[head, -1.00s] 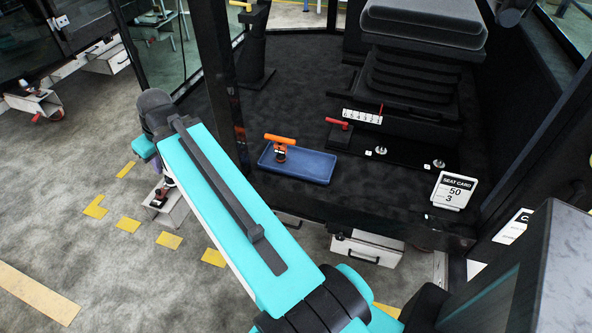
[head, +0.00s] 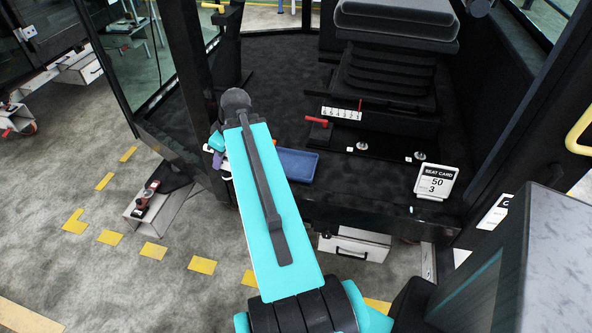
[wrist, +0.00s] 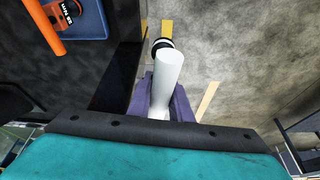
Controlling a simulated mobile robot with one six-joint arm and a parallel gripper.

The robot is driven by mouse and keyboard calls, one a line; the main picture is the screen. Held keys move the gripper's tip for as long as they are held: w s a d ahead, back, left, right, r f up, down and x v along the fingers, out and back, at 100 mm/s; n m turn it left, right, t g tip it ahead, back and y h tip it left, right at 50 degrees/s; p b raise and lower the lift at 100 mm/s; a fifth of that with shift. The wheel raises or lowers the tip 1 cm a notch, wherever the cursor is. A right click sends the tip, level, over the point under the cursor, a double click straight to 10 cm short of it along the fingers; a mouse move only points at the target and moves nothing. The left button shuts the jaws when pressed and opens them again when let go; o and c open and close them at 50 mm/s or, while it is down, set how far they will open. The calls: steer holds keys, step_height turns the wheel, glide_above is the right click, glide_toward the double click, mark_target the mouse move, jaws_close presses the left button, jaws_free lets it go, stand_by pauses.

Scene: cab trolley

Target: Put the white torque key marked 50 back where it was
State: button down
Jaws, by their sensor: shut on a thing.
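In the wrist view my gripper (wrist: 164,94), with purple fingers, is shut on a white key (wrist: 168,73) with a dark ring-shaped end. No marking on it is readable. In the head view my arm mostly hides the gripper; a bit of purple (head: 209,158) shows left of the arm, by the cab edge. The blue tray (head: 300,165) lies on the cab floor, partly behind my arm. In the wrist view the tray (wrist: 92,22) is at top left with an orange-handled key (wrist: 52,30) in it. The held key is apart from the tray.
A seat card (head: 437,182) reading 50 and 3 stands right of the seat base (head: 390,85). A red lever (head: 318,121) and a numbered strip (head: 341,114) are beside the seat. A dark cab post (head: 190,80) stands left of my arm. Grey floor with yellow marks lies outside.

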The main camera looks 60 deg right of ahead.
steer(key=s+d+f+b, duration=0.1)
steer(key=s+d+f, duration=0.3)
steer(key=s+d, duration=0.3)
steer(key=s+d+f+n+b, duration=0.1)
steer(key=s+d+f, duration=0.3)
steer(key=s+d, duration=0.4)
steer(key=s, duration=0.7)
steer(key=shift+s+d+f+n, duration=0.2)
steer(key=shift+s+d+n, duration=0.05)
steer(key=shift+d+n, duration=0.05)
steer(key=shift+w+d, duration=0.1)
steer(key=w+d+f+p, duration=0.1)
steer(key=w+d+p, duration=0.3)
steer(key=w+d, duration=0.6)
steer(key=shift+w+f, duration=0.2)
steer(key=shift+w, duration=0.3)
steer(key=shift+d, duration=0.1)
steer(key=shift+w+d+f+p, duration=0.15)
steer(key=shift+f+p, duration=0.35)
steer(key=shift+f, duration=0.45)
steer(key=shift+w+d+f+p, duration=0.15)
steer(key=shift+f+p, duration=0.35)
steer(key=shift+f, duration=0.4)
steer(key=shift+f, duration=0.15)
